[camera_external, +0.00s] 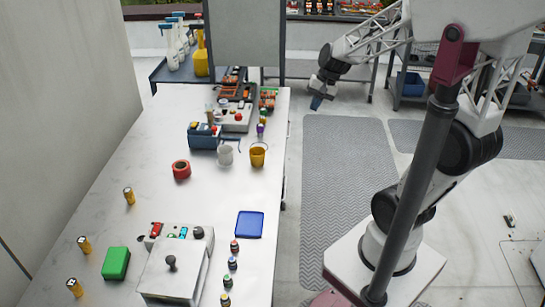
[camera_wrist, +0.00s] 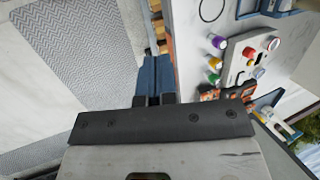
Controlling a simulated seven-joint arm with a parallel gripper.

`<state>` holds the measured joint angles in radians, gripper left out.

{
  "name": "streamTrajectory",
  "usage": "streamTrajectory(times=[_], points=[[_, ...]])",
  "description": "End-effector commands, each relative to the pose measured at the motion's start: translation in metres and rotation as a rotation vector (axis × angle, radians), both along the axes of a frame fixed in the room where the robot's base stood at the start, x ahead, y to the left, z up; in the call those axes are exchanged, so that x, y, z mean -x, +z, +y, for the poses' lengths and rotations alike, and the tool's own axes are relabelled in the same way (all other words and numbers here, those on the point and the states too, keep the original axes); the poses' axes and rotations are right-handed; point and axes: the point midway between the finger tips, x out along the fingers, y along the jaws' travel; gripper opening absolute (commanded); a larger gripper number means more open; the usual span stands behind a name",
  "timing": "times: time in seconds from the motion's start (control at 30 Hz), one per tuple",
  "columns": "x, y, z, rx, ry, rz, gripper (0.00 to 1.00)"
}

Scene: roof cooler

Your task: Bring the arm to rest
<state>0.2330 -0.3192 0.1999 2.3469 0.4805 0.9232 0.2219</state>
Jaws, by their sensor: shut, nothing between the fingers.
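My gripper (camera_external: 316,102) hangs in the air to the right of the long white table, above the floor, in the external view. Its blue fingers point down. In the wrist view my gripper (camera_wrist: 153,65) shows its two blue fingers side by side and closed, with nothing held between them. My arm reaches from its base on the right up and over to the gripper. The gripper is apart from the table and everything on it.
The white table (camera_external: 190,205) holds a blue tray (camera_external: 249,224), a red tape roll (camera_external: 181,170), a yellow bucket (camera_external: 258,155), a white mug (camera_external: 225,155), a green box (camera_external: 116,263) and several bottles. A grey board (camera_external: 245,35) stands at its far end. Grey floor mats (camera_external: 345,190) lie clear.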

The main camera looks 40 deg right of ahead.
Motion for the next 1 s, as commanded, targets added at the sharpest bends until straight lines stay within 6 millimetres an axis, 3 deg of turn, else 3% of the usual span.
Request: streamTrajectory(times=[0.2, 0.6, 0.8, 1.0], points=[[0.040, 0.023, 0.018, 0.125, 0.192, -0.064, 0.00], [0.111, 0.051, 0.033, 0.359, 0.520, -0.171, 0.00], [0.134, 0.058, 0.034, 0.446, 0.630, -0.207, 0.00], [0.142, 0.060, 0.033, 0.480, 0.672, -0.217, 0.00]])
